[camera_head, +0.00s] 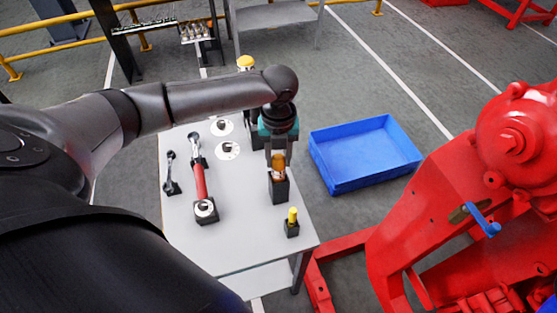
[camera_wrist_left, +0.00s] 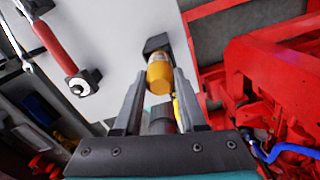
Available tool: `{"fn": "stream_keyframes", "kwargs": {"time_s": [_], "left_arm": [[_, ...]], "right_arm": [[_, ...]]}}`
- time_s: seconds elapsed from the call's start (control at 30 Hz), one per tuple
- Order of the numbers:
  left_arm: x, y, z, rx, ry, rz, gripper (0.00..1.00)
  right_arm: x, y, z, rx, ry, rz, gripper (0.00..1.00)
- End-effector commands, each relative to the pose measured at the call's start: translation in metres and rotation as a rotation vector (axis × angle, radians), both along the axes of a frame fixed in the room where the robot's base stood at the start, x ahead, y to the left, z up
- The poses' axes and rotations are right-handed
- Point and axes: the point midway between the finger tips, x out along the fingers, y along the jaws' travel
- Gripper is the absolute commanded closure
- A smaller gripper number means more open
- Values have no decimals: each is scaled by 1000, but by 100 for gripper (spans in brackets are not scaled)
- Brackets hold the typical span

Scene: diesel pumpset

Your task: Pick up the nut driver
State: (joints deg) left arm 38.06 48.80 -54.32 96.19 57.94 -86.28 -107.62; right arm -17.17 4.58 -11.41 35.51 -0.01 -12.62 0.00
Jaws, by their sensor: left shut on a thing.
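The nut driver (camera_head: 278,165) has an amber-orange handle and stands upright in a tall black holder (camera_head: 279,187) on the grey table (camera_head: 235,245). My left gripper (camera_head: 278,152) points down from above, its fingers on either side of the handle, and is shut on it. In the left wrist view the amber handle (camera_wrist_left: 160,74) shows between the two fingertips, with the black holder (camera_wrist_left: 156,43) beyond it. The driver's shaft is hidden in the holder. My right gripper is not in view.
A small yellow-topped piece (camera_head: 292,215) stands in a black block near the table's front right. A red-handled tool (camera_head: 199,180) and a smaller wrench (camera_head: 170,170) are at left. A blue bin (camera_head: 365,155) and a red machine (camera_head: 450,200) are at right.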

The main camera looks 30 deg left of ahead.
Motion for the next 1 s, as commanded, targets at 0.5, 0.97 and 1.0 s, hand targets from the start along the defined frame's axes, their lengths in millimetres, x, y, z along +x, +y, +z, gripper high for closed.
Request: {"fn": "stream_keyframes", "kwargs": {"time_s": [0.5, 0.97, 1.0], "left_arm": [[1, 0, 64, 0, -6, -1, 100], [1, 0, 171, -2, -5, 0, 100], [1, 0, 177, -1, -4, 0, 100]], "right_arm": [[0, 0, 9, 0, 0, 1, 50], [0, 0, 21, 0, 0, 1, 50], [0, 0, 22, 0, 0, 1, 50]]}}
